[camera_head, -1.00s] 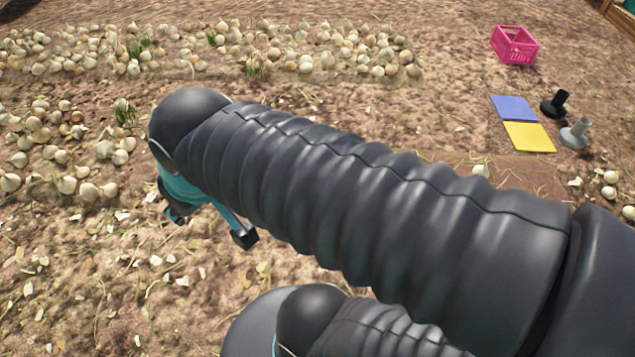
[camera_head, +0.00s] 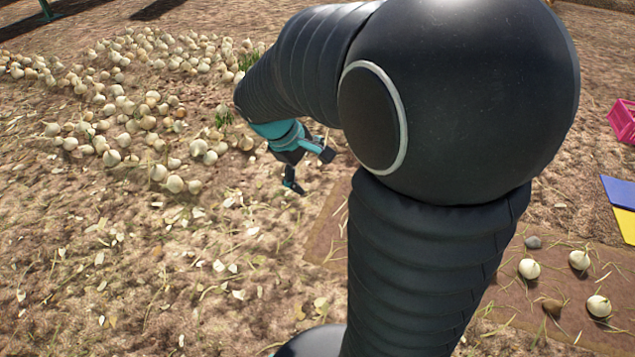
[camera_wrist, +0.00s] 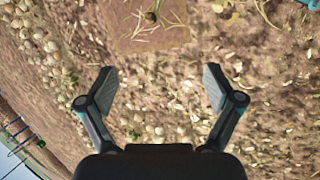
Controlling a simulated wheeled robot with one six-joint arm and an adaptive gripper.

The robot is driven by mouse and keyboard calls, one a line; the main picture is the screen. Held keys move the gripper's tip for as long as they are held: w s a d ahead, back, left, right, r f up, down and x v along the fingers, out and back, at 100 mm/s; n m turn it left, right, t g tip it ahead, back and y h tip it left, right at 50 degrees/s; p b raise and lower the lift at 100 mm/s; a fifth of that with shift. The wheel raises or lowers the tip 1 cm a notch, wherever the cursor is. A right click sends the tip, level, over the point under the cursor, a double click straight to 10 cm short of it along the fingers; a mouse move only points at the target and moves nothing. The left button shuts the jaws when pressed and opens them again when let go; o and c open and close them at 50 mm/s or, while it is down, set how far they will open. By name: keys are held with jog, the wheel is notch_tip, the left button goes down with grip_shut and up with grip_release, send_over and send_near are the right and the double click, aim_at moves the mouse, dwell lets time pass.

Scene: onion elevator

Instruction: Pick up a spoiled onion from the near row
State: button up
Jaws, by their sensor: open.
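Many pale onions (camera_head: 111,157) lie in rows on the soil at the left in the head view. They also show at the left edge of the wrist view (camera_wrist: 52,46). I cannot tell a spoiled one among them. My gripper (camera_head: 308,172) hangs over bare soil just right of the row's end and is partly hidden by my arm. In the wrist view my gripper (camera_wrist: 156,90) has its two fingers wide apart with nothing between them. A dark brownish onion-like lump (camera_wrist: 151,16) lies on a brown patch at the top of the wrist view.
A flat brown patch (camera_head: 510,300) at the right holds a few pale onions (camera_head: 529,269), a grey stone-like lump (camera_head: 533,242) and a brown lump (camera_head: 552,306). A pink crate (camera_head: 622,120) and blue (camera_head: 618,191) and yellow (camera_head: 626,224) squares stand at the right edge.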

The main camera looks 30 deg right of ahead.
jog(key=w+d+f+n+g+h+b, duration=0.1)
jog(key=w+d+f+n+h, duration=0.15)
jog(key=w+f, duration=0.4)
jog(key=w+d+f+n+g+h+b, duration=0.1)
jog(key=w+d+f+n, duration=0.25)
jog(key=f, duration=0.65)
jog(key=w+d+f+n+g+h+b, duration=0.1)
jog(key=w+d+f+n+h, duration=0.2)
jog(key=f, duration=0.5)
jog(key=d+f+n, duration=0.1)
jog(key=f+n, duration=0.1)
jog(key=f, duration=0.7)
jog(key=w+d+f+n+t+h+b, duration=0.1)
jog(key=f+n, duration=0.1)
jog(key=f, duration=0.7)
jog(key=d+f+n+t+h+b, duration=0.1)
jog(key=d+f+n, duration=0.1)
jog(key=f, duration=0.7)
jog(key=shift+w+f+n, duration=0.25)
jog(key=shift+w+n, duration=0.05)
jog(key=shift+n, duration=0.2)
jog(key=x, duration=0.7)
jog(key=shift+d+f+b, duration=0.1)
jog(key=shift+d+b, duration=0.15)
jog(key=shift+b, duration=0.1)
jog(key=shift+x, duration=3.1)
jog(key=shift+w, duration=0.25)
jog(key=c, duration=1.3)
